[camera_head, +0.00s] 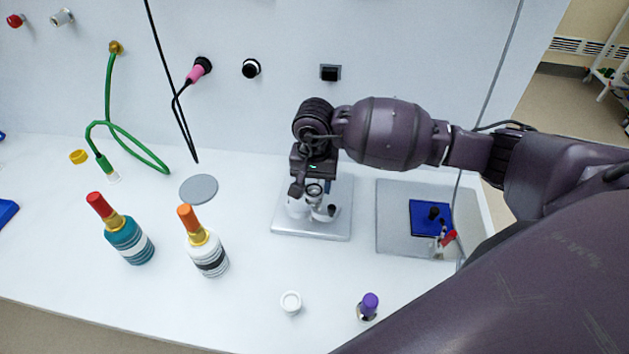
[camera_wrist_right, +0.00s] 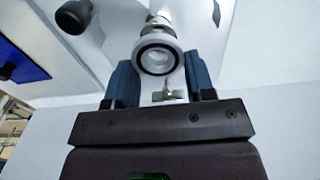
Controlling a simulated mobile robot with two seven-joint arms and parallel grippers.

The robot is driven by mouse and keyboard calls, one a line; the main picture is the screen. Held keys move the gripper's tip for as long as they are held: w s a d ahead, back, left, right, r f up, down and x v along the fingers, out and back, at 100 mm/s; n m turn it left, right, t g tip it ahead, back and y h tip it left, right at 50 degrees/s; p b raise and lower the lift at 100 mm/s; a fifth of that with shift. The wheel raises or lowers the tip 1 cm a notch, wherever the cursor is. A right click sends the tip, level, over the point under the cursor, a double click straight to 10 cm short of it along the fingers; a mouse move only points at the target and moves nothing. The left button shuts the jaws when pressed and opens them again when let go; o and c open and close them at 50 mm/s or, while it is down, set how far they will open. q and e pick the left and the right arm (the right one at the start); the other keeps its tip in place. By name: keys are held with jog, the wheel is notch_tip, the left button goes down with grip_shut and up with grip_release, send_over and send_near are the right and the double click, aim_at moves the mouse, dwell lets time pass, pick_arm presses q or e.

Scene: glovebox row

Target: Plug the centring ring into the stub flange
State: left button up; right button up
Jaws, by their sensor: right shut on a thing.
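My right gripper (camera_head: 308,186) is over the apparatus on the grey base plate (camera_head: 337,226), pointing down. In the right wrist view its two blue fingers (camera_wrist_right: 159,78) stand on either side of the centring ring (camera_wrist_right: 140,53), a pale metal ring with a black band, and are shut on it. A small metal wing-shaped part (camera_wrist_right: 168,96) shows below the ring. A pale metal fitting, perhaps the stub flange (camera_wrist_right: 159,22), shows just beyond the ring. I cannot tell whether the two touch or how far the ring is in. My left gripper is not in view.
A second grey plate (camera_head: 393,231) with a blue block (camera_head: 424,216) lies right of the apparatus. Two bottles, teal (camera_head: 128,242) and white (camera_head: 208,258), stand left. A white cap (camera_head: 291,302) and a purple-topped item (camera_head: 369,305) stand in front.

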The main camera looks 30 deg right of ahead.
dwell(0.4)
dwell(0.5)
jog(key=shift+b, duration=0.5)
dwell(0.4)
dwell(0.5)
jog(key=shift+f+b, duration=0.1)
jog(key=shift+b, duration=0.2)
jog(key=shift+f+b, duration=0.3)
jog(key=shift+f, duration=0.05)
jog(key=shift+f, duration=0.25)
jog(key=shift+f+b, duration=0.4)
jog(key=shift+b, duration=0.1)
